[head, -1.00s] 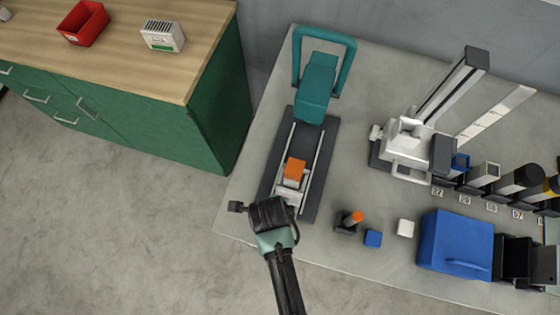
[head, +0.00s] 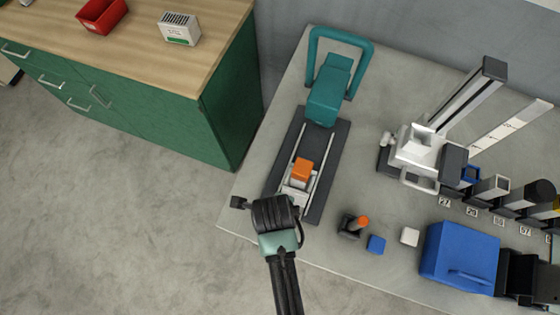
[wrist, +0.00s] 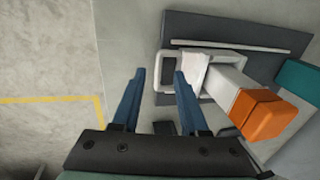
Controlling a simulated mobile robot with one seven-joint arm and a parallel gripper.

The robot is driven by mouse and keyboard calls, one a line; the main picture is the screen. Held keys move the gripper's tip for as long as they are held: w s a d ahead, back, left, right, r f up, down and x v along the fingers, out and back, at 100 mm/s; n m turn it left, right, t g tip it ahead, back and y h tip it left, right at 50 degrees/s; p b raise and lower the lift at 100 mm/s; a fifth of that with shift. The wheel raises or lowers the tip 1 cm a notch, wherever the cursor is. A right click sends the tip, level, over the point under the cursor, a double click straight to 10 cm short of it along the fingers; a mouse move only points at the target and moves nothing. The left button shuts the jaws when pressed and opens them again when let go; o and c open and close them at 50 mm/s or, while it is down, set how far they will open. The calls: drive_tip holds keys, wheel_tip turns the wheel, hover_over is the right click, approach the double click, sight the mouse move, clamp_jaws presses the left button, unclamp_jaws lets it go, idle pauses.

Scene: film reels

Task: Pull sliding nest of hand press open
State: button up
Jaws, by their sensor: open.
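The hand press has a teal head and looped lever (head: 330,92) over a dark base (head: 335,145) with two pale rails. Its light grey sliding nest (head: 299,184) sits at the near end of the rails, with an orange block (head: 302,168) on it. I cannot tell whether a finger touches the handle.
Right of the press are a small dark holder with an orange-topped peg (head: 353,226), a blue cube (head: 376,244), a white cube (head: 410,236) and a blue box (head: 460,255). A white-grey stand (head: 420,150) is behind. A green cabinet (head: 222,125) stands left.

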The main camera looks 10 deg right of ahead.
wheel_tip(320, 180, up, 10)
drive_tip(key=s+a, duration=0.1)
drive_tip(key=shift+s+b, duration=0.3)
idle(0.4)
